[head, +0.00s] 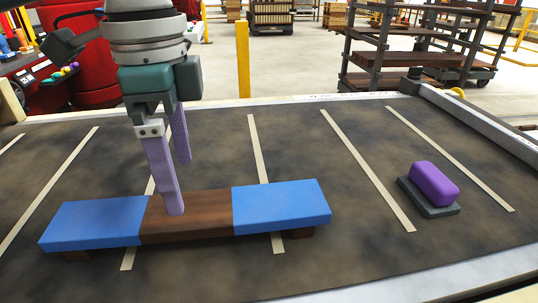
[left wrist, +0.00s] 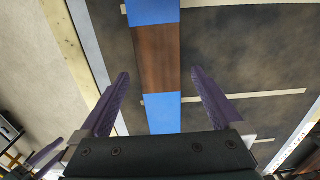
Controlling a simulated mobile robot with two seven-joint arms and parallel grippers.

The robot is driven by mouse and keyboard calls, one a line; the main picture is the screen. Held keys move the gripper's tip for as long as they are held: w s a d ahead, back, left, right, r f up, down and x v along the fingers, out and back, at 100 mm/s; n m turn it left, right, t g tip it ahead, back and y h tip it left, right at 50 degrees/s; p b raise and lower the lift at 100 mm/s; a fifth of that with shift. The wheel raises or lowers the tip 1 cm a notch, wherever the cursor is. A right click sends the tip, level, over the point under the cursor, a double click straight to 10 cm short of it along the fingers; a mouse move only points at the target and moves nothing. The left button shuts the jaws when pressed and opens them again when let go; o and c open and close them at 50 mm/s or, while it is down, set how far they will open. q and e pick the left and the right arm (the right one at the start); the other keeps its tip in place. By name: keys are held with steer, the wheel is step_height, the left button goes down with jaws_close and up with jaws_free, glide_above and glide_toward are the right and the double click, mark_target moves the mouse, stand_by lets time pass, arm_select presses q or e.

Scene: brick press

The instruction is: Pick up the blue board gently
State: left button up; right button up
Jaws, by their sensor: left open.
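The blue board (head: 281,206) lies across the dark work surface in the head view, with blue ends and a dark brown wooden middle. It rests slightly raised on small brown supports. My left gripper (head: 178,187) points down over the brown middle, its two purple fingers apart and empty. In the head view the nearer fingertip overlaps the brown section; I cannot tell whether it touches. In the left wrist view the board (left wrist: 153,11) runs between the open fingers (left wrist: 160,73). My right gripper is not clearly visible.
A purple block (head: 434,183) sits on a grey base (head: 428,201) at the right. Pale stripes (head: 366,170) cross the surface, which is otherwise clear around the board. A raised metal rail (head: 480,123) borders the right side. A rack (head: 411,50) stands beyond the table.

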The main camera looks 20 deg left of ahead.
mark_target(188, 209)
arm_select(q)
step_height(188, 209, down, 6)
steer(key=shift+s+d+r, duration=0.1)
steer(key=c, duration=1)
